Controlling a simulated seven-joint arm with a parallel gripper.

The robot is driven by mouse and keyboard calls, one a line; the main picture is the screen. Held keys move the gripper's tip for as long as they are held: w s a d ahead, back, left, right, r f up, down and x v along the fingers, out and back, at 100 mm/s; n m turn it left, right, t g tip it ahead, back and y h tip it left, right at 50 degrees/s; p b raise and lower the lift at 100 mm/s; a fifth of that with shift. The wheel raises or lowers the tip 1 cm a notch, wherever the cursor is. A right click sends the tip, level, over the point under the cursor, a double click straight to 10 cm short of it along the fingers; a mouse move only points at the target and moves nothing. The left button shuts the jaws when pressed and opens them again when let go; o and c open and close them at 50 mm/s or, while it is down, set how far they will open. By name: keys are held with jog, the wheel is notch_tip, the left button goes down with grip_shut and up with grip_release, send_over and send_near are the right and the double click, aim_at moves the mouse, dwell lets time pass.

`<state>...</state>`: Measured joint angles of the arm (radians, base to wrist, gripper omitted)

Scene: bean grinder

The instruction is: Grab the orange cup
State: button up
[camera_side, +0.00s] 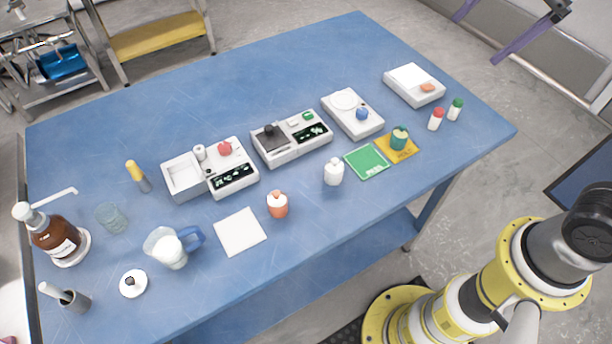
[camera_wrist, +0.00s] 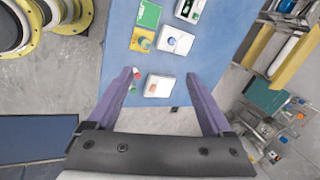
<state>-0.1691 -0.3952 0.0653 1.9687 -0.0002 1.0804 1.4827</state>
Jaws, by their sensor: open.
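The orange cup (camera_side: 277,205) is a small orange vessel with a pale band and an orange top. It stands upright on the blue table in the side view, just right of a white square pad (camera_side: 240,231). I cannot make it out in the wrist view. My gripper (camera_side: 475,40) has purple fingers and shows at the top right of the side view, beyond the table's right end and far from the cup. In the wrist view my gripper (camera_wrist: 163,80) is open, with nothing between its fingers, over the table's end.
A white bottle (camera_side: 334,172) stands right of the cup. White machines (camera_side: 292,140) line the table behind it. A glass jug (camera_side: 172,246) with a blue handle stands to the left. A green mat (camera_side: 367,162) and red-capped bottle (camera_side: 436,119) lie toward the right. Table in front of the cup is clear.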

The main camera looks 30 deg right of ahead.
jog(key=w+a+m+g, duration=0.1)
jog(key=w+a+m, duration=0.2)
jog(key=w+a, duration=0.3)
jog(key=g, duration=0.4)
send_over(276, 193)
notch_tip(276, 193, down, 18)
jog(key=r, duration=0.1)
jog(key=shift+n+h, duration=0.3)
jog(key=shift+h, duration=0.1)
jog(key=f, duration=0.8)
jog(key=shift+s+a, duration=0.15)
jog(key=shift+s, duration=0.05)
jog(key=shift+w+f, duration=0.15)
jog(key=shift+f, duration=2.6)
grip_shut()
